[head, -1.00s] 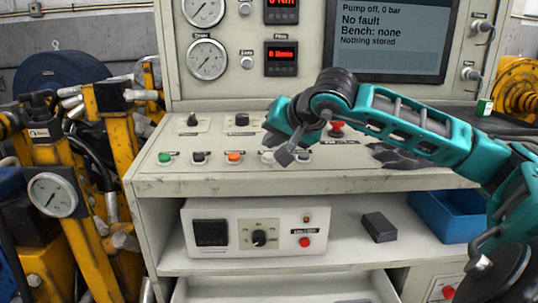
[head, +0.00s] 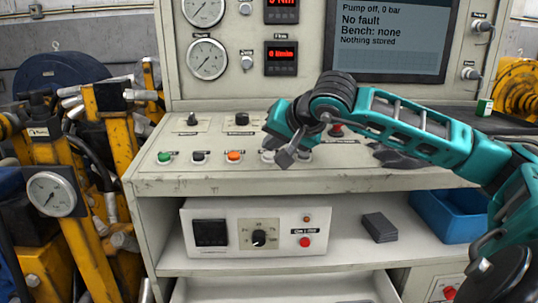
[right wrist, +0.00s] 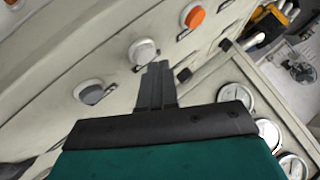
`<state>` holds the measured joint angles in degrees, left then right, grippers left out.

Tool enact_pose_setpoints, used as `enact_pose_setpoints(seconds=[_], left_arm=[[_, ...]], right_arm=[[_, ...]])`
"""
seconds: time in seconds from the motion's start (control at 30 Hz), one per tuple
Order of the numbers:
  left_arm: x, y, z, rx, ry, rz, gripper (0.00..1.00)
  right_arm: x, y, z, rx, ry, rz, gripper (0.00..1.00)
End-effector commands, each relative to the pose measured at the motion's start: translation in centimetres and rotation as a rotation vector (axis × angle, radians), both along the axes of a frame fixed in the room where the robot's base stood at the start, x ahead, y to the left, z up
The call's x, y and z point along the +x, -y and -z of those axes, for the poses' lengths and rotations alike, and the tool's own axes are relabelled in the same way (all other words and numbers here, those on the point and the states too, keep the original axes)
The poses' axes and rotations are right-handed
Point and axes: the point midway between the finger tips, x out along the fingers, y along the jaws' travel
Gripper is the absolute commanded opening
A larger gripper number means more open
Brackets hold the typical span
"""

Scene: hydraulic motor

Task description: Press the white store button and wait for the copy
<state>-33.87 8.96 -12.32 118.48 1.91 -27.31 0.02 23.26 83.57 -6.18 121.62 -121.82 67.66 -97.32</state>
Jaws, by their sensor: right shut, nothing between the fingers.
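My right gripper (head: 285,158) is shut and empty over the row of buttons on the console's sloping front. In the right wrist view its closed fingertips (right wrist: 157,70) are beside the white button (right wrist: 143,52), very close to it. I cannot tell whether they touch. In the head view the white button (head: 267,156) shows partly, next to the gripper. The display (head: 395,45) reads "Pump off, 0 bar", "No fault", "Bench: none" and "Nothing stored". My left gripper is not in view.
Green (head: 165,157), black (head: 199,157) and orange (head: 234,156) buttons sit left of the gripper. A red knob (head: 337,129) stands behind the arm. A blue bin (head: 440,218) and a dark block (head: 379,227) are on the shelf below.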

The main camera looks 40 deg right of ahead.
Motion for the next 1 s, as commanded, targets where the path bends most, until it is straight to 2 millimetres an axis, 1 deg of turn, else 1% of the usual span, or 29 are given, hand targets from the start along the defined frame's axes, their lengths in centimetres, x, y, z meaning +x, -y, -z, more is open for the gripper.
enact_pose_setpoints(seconds=[0.8, 1.0], left_arm=[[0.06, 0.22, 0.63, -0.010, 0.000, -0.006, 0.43], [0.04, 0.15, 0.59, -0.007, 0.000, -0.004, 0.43]], right_arm=[[0.09, 0.10, 0.89, 0.000, -0.001, 0.001, 0.00], [0.09, 0.09, 0.85, 0.000, -0.001, 0.000, 0.00]])
